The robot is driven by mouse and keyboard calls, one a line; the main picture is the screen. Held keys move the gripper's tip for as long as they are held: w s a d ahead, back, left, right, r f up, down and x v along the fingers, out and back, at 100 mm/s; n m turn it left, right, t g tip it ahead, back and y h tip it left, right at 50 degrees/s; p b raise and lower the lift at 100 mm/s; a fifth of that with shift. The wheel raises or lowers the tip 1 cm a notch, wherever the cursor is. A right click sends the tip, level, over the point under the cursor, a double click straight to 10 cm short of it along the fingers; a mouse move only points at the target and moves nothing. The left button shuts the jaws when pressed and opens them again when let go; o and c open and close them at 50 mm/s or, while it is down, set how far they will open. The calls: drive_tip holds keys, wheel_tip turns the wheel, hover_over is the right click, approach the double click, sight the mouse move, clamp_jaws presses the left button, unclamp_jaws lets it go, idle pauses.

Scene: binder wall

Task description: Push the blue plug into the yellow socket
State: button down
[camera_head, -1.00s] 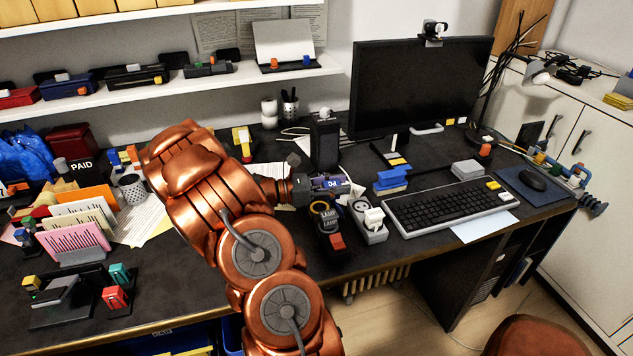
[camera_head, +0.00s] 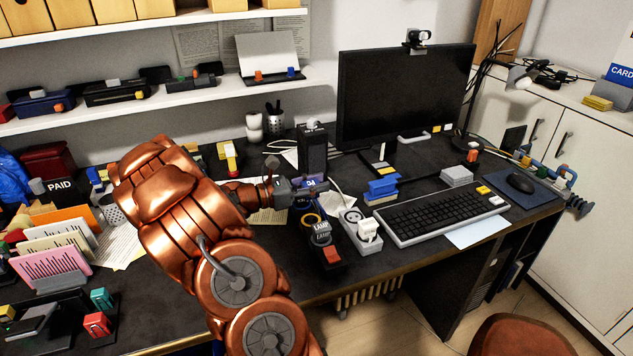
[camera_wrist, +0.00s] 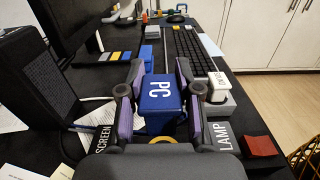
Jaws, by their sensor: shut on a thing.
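My gripper (camera_wrist: 160,84) is shut on the blue plug (camera_wrist: 159,106), which has a white "PC" label and sits between the two fingers. In the head view my gripper (camera_head: 303,187) holds it over the far end of a dark socket strip. The yellow socket ring (camera_head: 311,219) shows just below and in front of the gripper in the head view. In the wrist view a part of the yellow ring (camera_wrist: 176,140) shows below the plug, mostly hidden by my gripper. The plug appears apart from the ring; its underside is hidden.
The dark strip has a "LAMP" label (camera_head: 321,237) and a red switch (camera_head: 331,254). A white strip with a white plug (camera_head: 368,229) stands to its right. A black box (camera_head: 312,148) stands behind the gripper. The keyboard (camera_head: 437,212) lies at the right.

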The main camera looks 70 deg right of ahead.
drive_tip(key=b, duration=0.2)
hover_over(316, 219)
drive_tip(key=shift+f, duration=2.8)
drive_tip(key=shift+p, duration=0.65)
drive_tip(key=shift+f+b, duration=0.55)
drive_tip(key=shift+f, duration=0.8)
drive_tip(key=c, duration=0.7)
unclamp_jaws()
drive_tip(key=shift+w+r, duration=0.1)
drive_tip(key=shift+w, duration=0.05)
drive_tip(key=v, duration=1.1)
drive_tip(key=shift+w+a, duration=0.25)
drive_tip(key=shift+a, duration=0.1)
